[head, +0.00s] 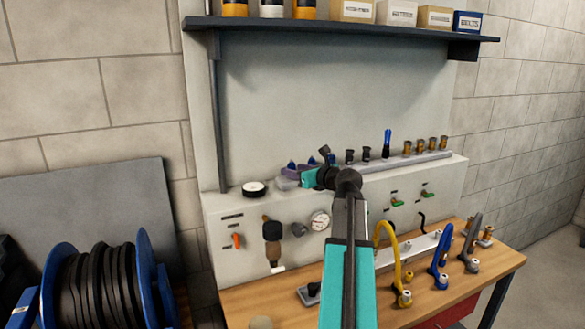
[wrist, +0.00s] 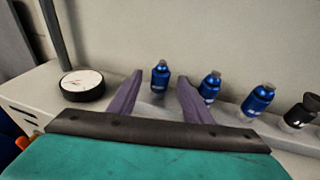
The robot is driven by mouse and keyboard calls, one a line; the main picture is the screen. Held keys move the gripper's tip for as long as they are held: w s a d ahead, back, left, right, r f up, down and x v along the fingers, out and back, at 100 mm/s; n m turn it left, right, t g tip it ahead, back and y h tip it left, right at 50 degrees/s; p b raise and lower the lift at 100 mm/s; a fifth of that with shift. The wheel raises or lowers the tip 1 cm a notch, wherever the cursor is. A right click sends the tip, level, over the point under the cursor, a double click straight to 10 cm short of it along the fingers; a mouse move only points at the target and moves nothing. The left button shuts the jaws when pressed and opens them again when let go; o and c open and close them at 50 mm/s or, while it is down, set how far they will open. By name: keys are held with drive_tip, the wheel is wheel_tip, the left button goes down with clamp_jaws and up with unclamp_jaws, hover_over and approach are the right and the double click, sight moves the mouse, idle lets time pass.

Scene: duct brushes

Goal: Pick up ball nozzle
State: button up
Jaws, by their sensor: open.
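Several small nozzles stand in a row on the ledge of the grey panel. In the wrist view, three are blue with grey tops: a left one (wrist: 160,78), a middle one (wrist: 209,87) and a right one (wrist: 258,100). A black nozzle (wrist: 300,113) stands farther right. I cannot tell which is the ball nozzle. My gripper (wrist: 160,80) is open, and its purple fingers appear on either side of the left blue nozzle, apart from it. In the head view my gripper (head: 290,173) is over the ledge's left part, partly hiding the blue nozzles.
A round gauge (wrist: 82,85) lies left of my gripper. In the head view, black fittings (head: 365,154), a blue-handled tool (head: 387,143) and brass fittings (head: 420,146) stand to the right. A shelf (head: 340,27) with boxes hangs above. Hoses stand on the wooden bench (head: 480,279).

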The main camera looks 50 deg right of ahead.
drive_tip(key=shift+x, duration=1.4)
drive_tip(key=shift+f, duration=0.1)
clamp_jaws()
drive_tip(key=shift+r+b, duration=0.35)
drive_tip(key=shift+r, duration=1.5)
drive_tip(key=d+f+b+v, duration=0.1)
drive_tip(key=d+b+v, duration=0.2)
drive_tip(key=v, duration=1.2)
drive_tip(key=shift+s+d+f, duration=0.15)
drive_tip(key=shift+s+d, duration=0.1)
drive_tip(key=shift+s, duration=0.55)
